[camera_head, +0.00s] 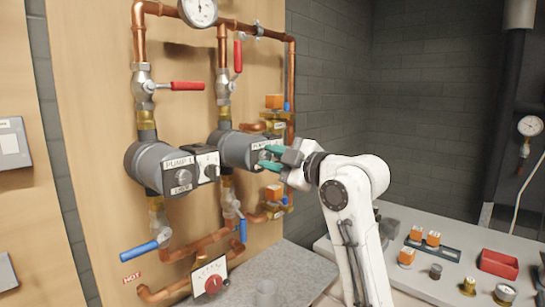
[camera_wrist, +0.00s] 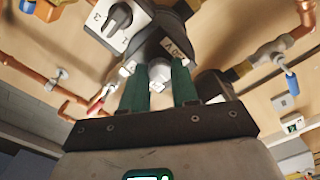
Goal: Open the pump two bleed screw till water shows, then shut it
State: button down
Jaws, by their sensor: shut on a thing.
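Pump two (camera_head: 237,149) is a grey round housing on the right-hand copper pipe run, left of my gripper. My gripper (camera_head: 271,158) reaches its front face with green fingers. In the wrist view, my gripper (camera_wrist: 159,92) has its fingers on either side of a small silvery bleed screw (camera_wrist: 158,73) at the pump's face and is shut on it. The pump body (camera_wrist: 168,42) fills the space above the fingers there. The fingers hide much of the screw, so how far it is turned does not show. I see no water at it.
Pump one (camera_head: 160,166) stands to the left, with a red-handled valve (camera_head: 186,86) above and a blue-handled valve (camera_head: 140,249) below.

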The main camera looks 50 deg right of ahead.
jog(key=shift+f, duration=0.15)
jog(key=c, duration=0.8)
grip_release()
jog(key=shift+c, duration=0.2)
jog(key=s+b, duration=0.1)
jog(key=s, duration=0.9)
jog(key=shift+s+d+b, duration=0.25)
jog(key=shift+s+b, duration=0.15)
